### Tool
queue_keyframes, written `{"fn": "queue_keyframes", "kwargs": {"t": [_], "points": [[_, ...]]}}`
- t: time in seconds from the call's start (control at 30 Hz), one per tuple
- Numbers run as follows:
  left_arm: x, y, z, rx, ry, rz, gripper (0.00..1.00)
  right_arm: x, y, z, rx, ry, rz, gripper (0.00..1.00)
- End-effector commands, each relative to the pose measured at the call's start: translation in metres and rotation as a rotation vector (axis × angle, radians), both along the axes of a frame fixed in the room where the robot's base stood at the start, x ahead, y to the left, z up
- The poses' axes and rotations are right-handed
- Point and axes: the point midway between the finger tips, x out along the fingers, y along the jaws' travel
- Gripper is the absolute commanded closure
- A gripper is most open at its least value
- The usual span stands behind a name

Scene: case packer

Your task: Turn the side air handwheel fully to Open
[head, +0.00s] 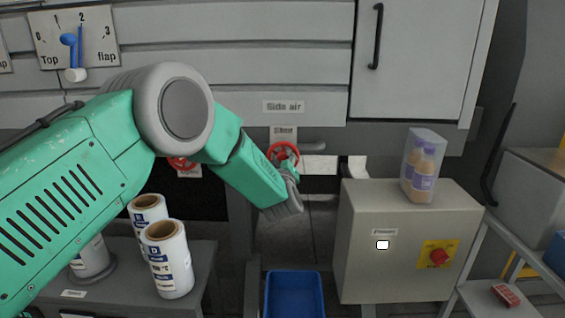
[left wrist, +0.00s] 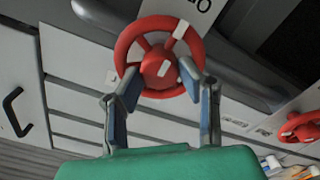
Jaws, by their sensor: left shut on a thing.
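The side air handwheel (head: 283,150) is a small red wheel under the "Side air" label (head: 283,106) on the grey machine front. The left wrist view shows it close up, with a red rim, a red hub (left wrist: 158,66) and a white mark on its upper part. My left gripper (head: 290,185) is at the wheel, partly hiding its lower part in the head view. My right gripper is out of view.
A second red handwheel (head: 182,163) sits to the left, partly behind my arm. White film rolls (head: 168,262) stand on a shelf below. A grey control box (head: 375,215) carrying a bagged bottle pack (head: 423,168) stands right. A blue bin (head: 295,292) is below.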

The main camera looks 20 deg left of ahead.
Motion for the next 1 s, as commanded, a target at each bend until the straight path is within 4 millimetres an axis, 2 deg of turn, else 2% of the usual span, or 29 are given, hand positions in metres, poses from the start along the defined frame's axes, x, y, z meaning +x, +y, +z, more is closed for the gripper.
{"fn": "queue_keyframes", "kwargs": {"t": [0.03, 0.1, 0.13, 0.17, 0.2, 0.5, 0.63, 0.77, 1.0], "points": [[-0.003, -0.004, -0.011, -0.002, 0.022, -0.008, 0.96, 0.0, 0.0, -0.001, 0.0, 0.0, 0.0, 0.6], [-0.003, -0.004, -0.011, -0.002, 0.022, -0.008, 0.96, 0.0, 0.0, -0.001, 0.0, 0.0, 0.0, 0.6], [-0.003, -0.004, -0.011, -0.002, 0.022, -0.008, 0.64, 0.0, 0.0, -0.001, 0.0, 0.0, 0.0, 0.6], [-0.003, -0.004, -0.011, -0.002, 0.023, -0.009, 0.54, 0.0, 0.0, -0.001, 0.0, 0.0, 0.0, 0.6], [-0.003, -0.004, -0.011, -0.003, 0.022, -0.008, 0.47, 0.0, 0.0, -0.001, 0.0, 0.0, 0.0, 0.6], [-0.003, -0.002, -0.004, -0.002, 0.009, -0.003, 0.47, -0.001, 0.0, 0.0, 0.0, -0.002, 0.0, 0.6], [-0.011, -0.004, -0.004, -0.002, 0.01, -0.004, 0.47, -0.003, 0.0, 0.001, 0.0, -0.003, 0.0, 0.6], [-0.03, -0.01, -0.004, -0.001, 0.01, -0.005, 0.47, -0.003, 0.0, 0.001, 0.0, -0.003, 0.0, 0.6], [-0.08, -0.026, -0.006, 0.0, 0.013, -0.005, 0.47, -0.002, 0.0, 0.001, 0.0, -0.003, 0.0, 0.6]]}}
